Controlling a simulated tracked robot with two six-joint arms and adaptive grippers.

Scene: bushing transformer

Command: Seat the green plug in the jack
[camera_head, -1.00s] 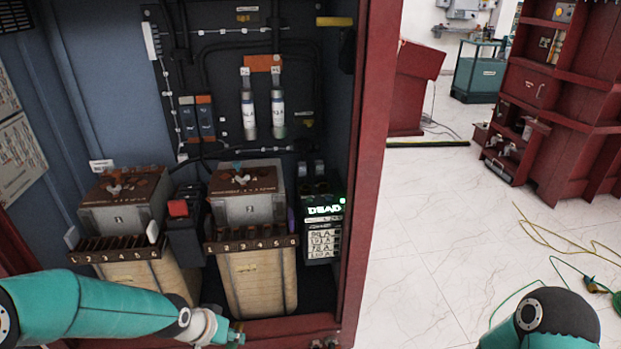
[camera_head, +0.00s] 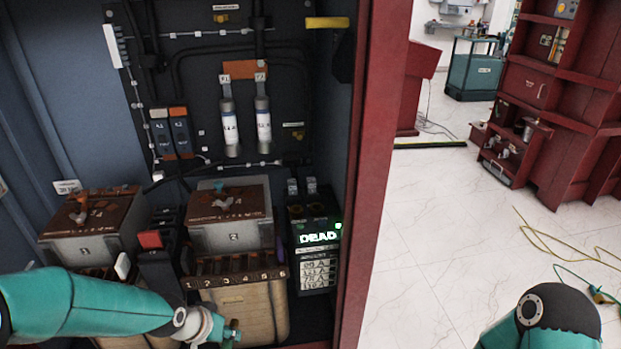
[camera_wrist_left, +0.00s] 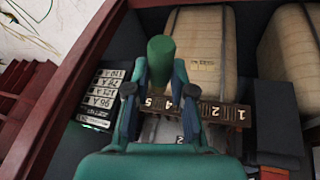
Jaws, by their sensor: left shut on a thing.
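The green plug (camera_wrist_left: 160,55) is in the left wrist view, a dark green cylinder with a rounded end. My left gripper (camera_wrist_left: 161,80) is shut on it, one finger on each side. In the head view my left gripper (camera_head: 228,335) is low, in front of transformer 2 (camera_head: 245,312), with only a small green bit of the plug showing. A numbered terminal strip (camera_head: 235,277) runs across that transformer. I cannot tell which opening is the jack; a dark box with a lit DEAD display (camera_head: 318,237) has round openings on top. My right gripper is out of view.
Transformer 1 (camera_head: 85,247) stands at the left, with a red-topped switch (camera_head: 150,240) between the two. Two fuses (camera_head: 263,125) hang on the back panel. The red cabinet post (camera_head: 375,180) bounds the right side. Loose cables (camera_head: 560,255) lie on the otherwise open floor.

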